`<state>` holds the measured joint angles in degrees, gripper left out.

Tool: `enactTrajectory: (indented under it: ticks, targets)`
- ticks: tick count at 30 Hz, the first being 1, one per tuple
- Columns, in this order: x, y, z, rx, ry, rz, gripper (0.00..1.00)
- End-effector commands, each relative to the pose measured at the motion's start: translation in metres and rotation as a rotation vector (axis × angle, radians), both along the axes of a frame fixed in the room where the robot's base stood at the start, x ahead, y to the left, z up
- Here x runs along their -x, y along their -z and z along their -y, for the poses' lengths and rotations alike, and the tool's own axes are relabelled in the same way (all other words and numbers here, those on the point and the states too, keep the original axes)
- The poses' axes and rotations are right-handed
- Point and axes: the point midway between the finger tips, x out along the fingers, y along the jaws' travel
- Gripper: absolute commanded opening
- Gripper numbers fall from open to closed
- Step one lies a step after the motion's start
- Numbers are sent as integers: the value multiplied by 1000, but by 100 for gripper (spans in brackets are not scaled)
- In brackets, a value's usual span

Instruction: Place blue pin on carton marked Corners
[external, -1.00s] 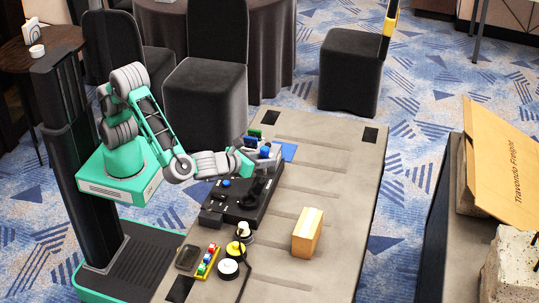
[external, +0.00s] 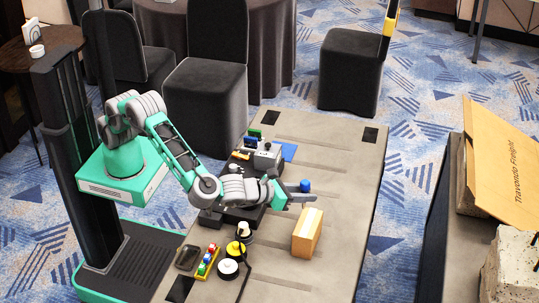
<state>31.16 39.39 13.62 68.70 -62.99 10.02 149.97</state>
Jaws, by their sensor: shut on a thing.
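The blue pin (external: 305,186) shows at the jaws of my gripper (external: 303,196), which is shut on it above the grey table. The fingers hide its lower part. A small tan carton (external: 306,234) stands on the table just in front of my gripper, below it in the picture. A gap shows between the pin and the carton. No lettering can be read on the carton from here.
A black console (external: 232,214) lies under my forearm, partly hidden. Near the front stand a yellow tray (external: 208,262) with coloured pieces and round rolls (external: 228,268). The table's right side (external: 350,190) is clear.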

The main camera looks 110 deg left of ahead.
Motion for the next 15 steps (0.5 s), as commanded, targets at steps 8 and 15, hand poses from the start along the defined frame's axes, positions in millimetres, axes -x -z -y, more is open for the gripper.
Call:
enactTrajectory:
  ticks: [8, 15]
  targets:
    - [-19, 32, 2, -1, 0, -1, 0]
    - [-19, 50, 2, 2, 0, 4, 0]
